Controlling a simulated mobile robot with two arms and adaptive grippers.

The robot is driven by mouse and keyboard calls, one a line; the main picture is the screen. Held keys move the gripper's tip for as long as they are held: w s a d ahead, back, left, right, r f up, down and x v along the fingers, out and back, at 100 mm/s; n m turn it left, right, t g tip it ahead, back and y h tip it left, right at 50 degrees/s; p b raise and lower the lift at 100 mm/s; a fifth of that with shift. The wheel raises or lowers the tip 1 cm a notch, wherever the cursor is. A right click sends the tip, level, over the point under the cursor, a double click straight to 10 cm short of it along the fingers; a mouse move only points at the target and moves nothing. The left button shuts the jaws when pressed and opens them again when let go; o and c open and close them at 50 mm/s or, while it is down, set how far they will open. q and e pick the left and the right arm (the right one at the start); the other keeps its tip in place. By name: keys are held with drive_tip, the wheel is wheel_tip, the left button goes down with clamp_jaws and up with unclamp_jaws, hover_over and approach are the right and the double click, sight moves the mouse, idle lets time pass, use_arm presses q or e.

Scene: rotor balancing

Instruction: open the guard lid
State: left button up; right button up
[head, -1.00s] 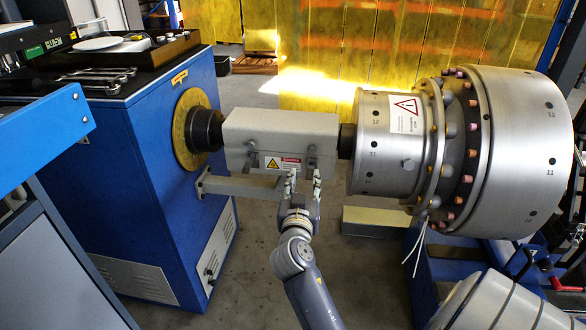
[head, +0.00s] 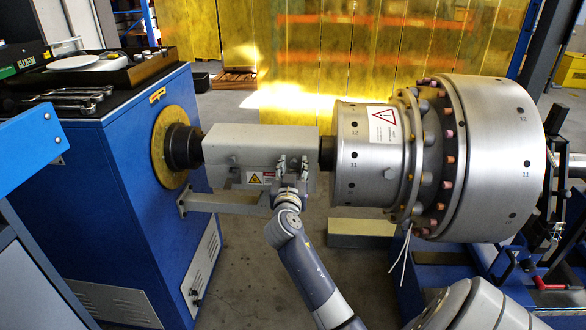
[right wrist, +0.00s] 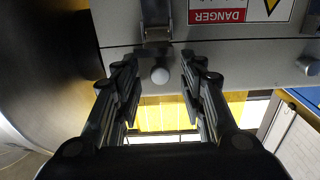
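The guard is a light grey box (head: 262,145) around the shaft between the blue machine and the steel rotor. Its front face carries a danger label (head: 261,178), which also shows in the wrist view (right wrist: 222,16). My right gripper (head: 291,165) is in front of the right part of this face. In the wrist view its two fingers (right wrist: 160,78) are open, on either side of a round white knob (right wrist: 160,76), with a visible gap to it. A metal latch-like bracket (right wrist: 155,25) sits just above the knob. My left gripper is not in view.
The large bolted rotor (head: 490,155) stands close on the right. The blue machine cabinet (head: 150,220) is on the left, with a grey bar (head: 225,203) reaching out below the guard. Open floor lies beneath the guard.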

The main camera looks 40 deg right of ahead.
clamp_jaws()
drive_tip(key=shift+r, duration=0.2)
idle(0.3)
drive_tip(key=shift+r, duration=0.15)
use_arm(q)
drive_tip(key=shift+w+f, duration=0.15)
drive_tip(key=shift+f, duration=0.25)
use_arm(e)
drive_tip(key=shift+r, duration=0.15)
